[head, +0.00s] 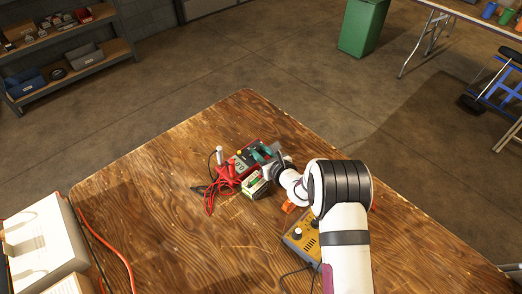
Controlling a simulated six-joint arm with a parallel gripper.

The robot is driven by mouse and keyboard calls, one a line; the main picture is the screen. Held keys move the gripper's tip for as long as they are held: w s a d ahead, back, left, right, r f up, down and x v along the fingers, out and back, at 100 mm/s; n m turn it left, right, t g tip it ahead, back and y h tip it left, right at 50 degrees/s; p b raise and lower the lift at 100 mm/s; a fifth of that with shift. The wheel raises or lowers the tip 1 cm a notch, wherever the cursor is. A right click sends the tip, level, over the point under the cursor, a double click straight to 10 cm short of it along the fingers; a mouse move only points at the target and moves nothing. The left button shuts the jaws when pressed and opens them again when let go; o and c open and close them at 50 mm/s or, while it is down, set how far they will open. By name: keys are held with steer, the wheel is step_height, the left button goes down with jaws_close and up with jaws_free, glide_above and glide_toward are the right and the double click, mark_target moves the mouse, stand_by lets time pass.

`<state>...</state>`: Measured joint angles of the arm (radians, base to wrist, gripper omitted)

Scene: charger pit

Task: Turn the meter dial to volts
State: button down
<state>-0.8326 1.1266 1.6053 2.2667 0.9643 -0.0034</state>
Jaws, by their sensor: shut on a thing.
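No dial marking is readable.
Red leads (220,190) lie tangled left of the gripper. A small orange thing (289,207) lies by my arm. A white box-like thing (42,240) and an orange cable (115,250) are at the left.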

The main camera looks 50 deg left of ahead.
steer(key=c, duration=0.6)
jaws_free()
steer(key=v, duration=1.6)
steer(key=shift+a+f, duration=0.1)
